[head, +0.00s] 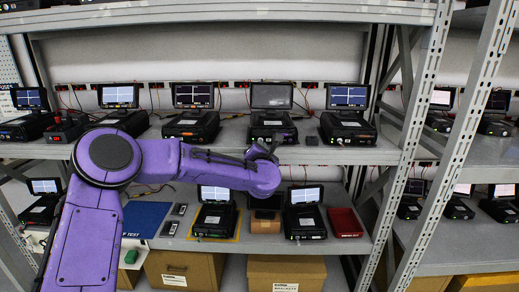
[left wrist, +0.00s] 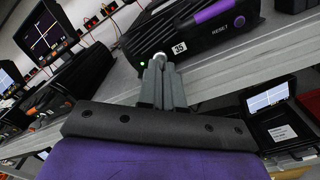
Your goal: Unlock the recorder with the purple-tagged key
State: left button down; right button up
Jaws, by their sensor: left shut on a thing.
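My left arm reaches across to a recorder (head: 271,97) with a blank grey screen on the middle shelf. In the left wrist view the front of this recorder (left wrist: 185,38) carries a label 35, a purple bar, a round purple button marked RESET and a small green light. My left gripper (left wrist: 161,70) is shut, its fingertips close to the recorder's front beside the label. A small round pale metal end, seemingly part of the key (left wrist: 160,57), shows at the fingertips. The rest of the key and any tag are hidden. I cannot tell whether it sits in the lock. My right gripper is not in view.
More recorders with lit screens stand on both sides, such as one on the right (head: 348,125). The lower shelf holds recorders, a red box (head: 344,222) and a blue mat (head: 145,219). The shelf edge (left wrist: 225,85) runs close below the gripper. Cardboard boxes (head: 286,274) stand at the bottom.

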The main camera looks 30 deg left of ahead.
pick_arm(q)
jog(key=shift+f+m, duration=0.25)
jog(key=shift+m, duration=0.25)
jog(key=c, duration=1.3)
grip_release()
jog(key=shift+r, duration=0.15)
jog(key=b+v, duration=0.3)
jog(key=v, duration=0.7)
jog(key=shift+s+d, duration=0.25)
jog(key=shift+d, duration=0.05)
